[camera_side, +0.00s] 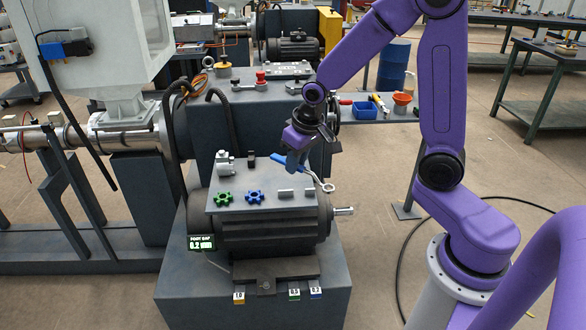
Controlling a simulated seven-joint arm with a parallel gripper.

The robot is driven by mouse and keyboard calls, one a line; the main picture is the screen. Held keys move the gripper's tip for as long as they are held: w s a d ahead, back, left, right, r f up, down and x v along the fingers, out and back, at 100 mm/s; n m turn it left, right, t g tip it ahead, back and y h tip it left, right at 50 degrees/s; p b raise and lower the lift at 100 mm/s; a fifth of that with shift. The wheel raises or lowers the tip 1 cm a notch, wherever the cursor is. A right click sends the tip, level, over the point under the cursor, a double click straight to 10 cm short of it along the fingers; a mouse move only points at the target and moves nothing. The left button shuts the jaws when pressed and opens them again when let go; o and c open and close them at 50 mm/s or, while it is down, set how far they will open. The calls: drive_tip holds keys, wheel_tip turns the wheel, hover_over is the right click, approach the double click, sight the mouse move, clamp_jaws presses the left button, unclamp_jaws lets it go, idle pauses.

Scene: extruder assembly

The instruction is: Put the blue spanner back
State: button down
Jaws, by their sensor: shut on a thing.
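My purple gripper (297,166) points down over the right rear part of the grey plate on the motor. It is shut on the blue spanner (285,161). The spanner's blue handle reaches out to the left of the fingers, and its bare metal ring end (327,187) sticks out to the lower right, past the plate's edge. The spanner seems to be held above the plate; the exact gap cannot be told. The middle of the spanner is partly hidden by the fingers.
On the plate (228,207) stand a green gear (223,199), a blue gear (255,197), small grey parts (286,194) and a grey block (223,163). A side shelf behind holds a blue bin (365,110), an orange funnel (402,101) and a yellow-handled tool (379,103).

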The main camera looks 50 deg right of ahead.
drive_tip(key=w+d+f+n+y, duration=0.1)
drive_tip(key=w+d+f+n, duration=0.1)
drive_tip(key=w+d+n, duration=0.2)
drive_tip(key=w+d+f+n+y, duration=0.1)
drive_tip(key=w+d+n, duration=0.4)
drive_tip(key=w+d, duration=0.5)
drive_tip(key=shift+w+f+g, duration=0.4)
drive_tip(key=shift+w+f, duration=0.3)
drive_tip(key=shift+w, duration=3.35)
drive_tip(key=shift+f, duration=3.55)
drive_tip(key=shift+f, duration=1.05)
